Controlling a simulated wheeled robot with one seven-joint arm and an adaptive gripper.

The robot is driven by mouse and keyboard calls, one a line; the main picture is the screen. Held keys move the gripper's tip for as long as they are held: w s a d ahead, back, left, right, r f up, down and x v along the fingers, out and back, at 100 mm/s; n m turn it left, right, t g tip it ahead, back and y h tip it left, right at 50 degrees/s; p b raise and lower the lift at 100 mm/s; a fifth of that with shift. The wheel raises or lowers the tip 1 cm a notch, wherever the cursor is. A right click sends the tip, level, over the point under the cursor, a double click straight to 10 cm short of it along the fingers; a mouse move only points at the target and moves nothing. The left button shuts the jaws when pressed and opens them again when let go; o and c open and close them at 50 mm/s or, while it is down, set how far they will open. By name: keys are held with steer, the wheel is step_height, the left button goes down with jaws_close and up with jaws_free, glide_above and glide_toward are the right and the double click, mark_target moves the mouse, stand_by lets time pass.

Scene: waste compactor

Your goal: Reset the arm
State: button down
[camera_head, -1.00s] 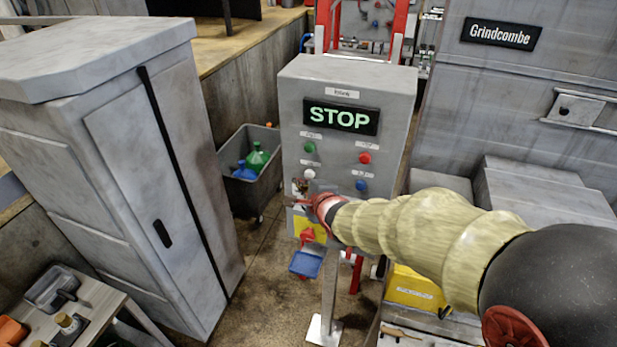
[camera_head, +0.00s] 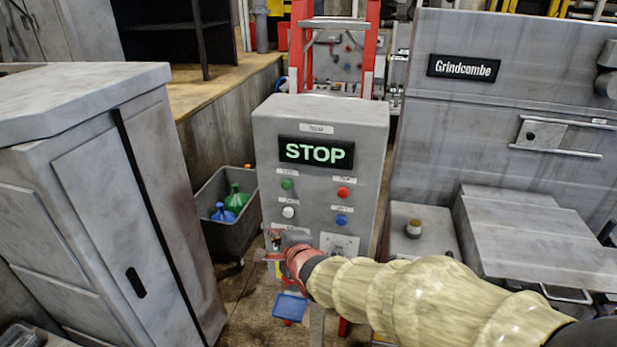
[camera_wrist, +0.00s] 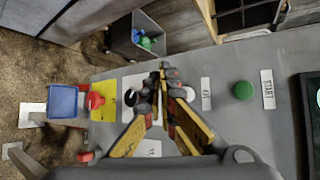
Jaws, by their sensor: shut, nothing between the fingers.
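My arm (camera_head: 415,300) in its pale ribbed sleeve reaches in from the lower right in the head view. My gripper (camera_head: 273,247) is at the lower left of the grey control box, partly hidden by my wrist. In the wrist view my gripper (camera_wrist: 162,82) has its fingertips together with nothing between them. They show in front of the box face, between a white plate (camera_wrist: 128,110) with a black knob and the white button (camera_wrist: 188,93). I cannot tell whether they touch the box. The control box (camera_head: 375,125) has a display (camera_head: 316,152) reading STOP.
Green (camera_head: 287,185), red (camera_head: 343,193) and blue (camera_head: 341,220) buttons are on the box. A grey cabinet (camera_head: 60,150) stands left, a bin (camera_head: 225,240) with bottles behind, and the Grindcombe machine (camera_head: 500,110) right.

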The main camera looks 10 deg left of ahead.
steer(key=s+d+f+n+g+h+b, duration=0.1)
steer(key=s+d+f+n+g+h, duration=0.35)
steer(key=s+d+f+n, duration=0.55)
steer(key=s+d+f+n+h+b, duration=0.1)
steer(key=s+d+f+b, duration=0.1)
steer(key=s+d+b, duration=0.4)
steer(key=s+d+f+n+h+b, duration=0.1)
steer(key=s+d+b, duration=0.5)
steer(key=d, duration=0.6)
steer(key=s+d+f+n+h+b, duration=0.1)
steer(key=s+d+f+b, duration=0.3)
steer(key=d, duration=0.5)
steer(key=s+n+b, duration=0.1)
steer(key=s+b, duration=0.1)
steer(key=b, duration=0.1)
steer(key=shift+d+n, duration=0.15)
steer(key=shift+n, duration=0.15)
steer(key=c, duration=2.6)
jaws_free()
steer(key=shift+g, duration=0.25)
